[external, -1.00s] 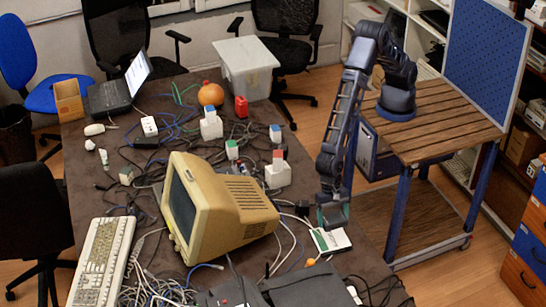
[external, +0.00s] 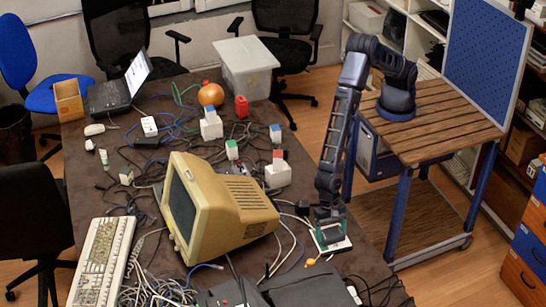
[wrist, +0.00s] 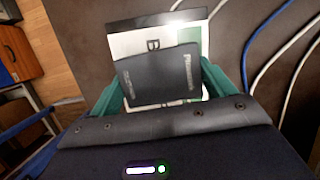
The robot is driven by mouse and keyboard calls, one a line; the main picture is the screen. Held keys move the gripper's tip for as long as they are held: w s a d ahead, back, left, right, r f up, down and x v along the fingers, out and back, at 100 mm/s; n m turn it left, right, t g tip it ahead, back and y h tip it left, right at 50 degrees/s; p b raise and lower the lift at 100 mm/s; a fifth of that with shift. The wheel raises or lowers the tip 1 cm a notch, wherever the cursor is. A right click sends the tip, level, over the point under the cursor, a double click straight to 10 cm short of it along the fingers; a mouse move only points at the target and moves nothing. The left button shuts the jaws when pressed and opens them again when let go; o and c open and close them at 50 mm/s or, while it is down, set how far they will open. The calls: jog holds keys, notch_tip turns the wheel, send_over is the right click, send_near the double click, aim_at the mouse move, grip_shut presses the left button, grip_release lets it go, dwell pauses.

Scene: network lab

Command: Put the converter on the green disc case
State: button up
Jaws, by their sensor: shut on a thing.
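The converter (wrist: 158,78), a flat dark box with pale lettering, sits between the green fingers of my gripper (wrist: 160,86) in the wrist view. My gripper is shut on it. The green disc case (wrist: 193,36) lies flat beneath, with a white printed cover, a dark edge and some green. The converter hides its middle. In the external view the case (external: 341,245) lies near the table's right edge, and my gripper (external: 328,228) is low over it. The converter is hard to make out there. I cannot tell whether it touches the case.
A beige monitor (external: 235,205) stands left of my gripper. White and blue cables (wrist: 262,52) run just right of the case in the wrist view. A dark device (external: 305,288) lies in front, and a small orange-yellow object (external: 311,262) is near the case.

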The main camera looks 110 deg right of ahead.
jog(key=shift+f, duration=0.1)
jog(key=o, duration=1.1)
jog(key=v, duration=1.2)
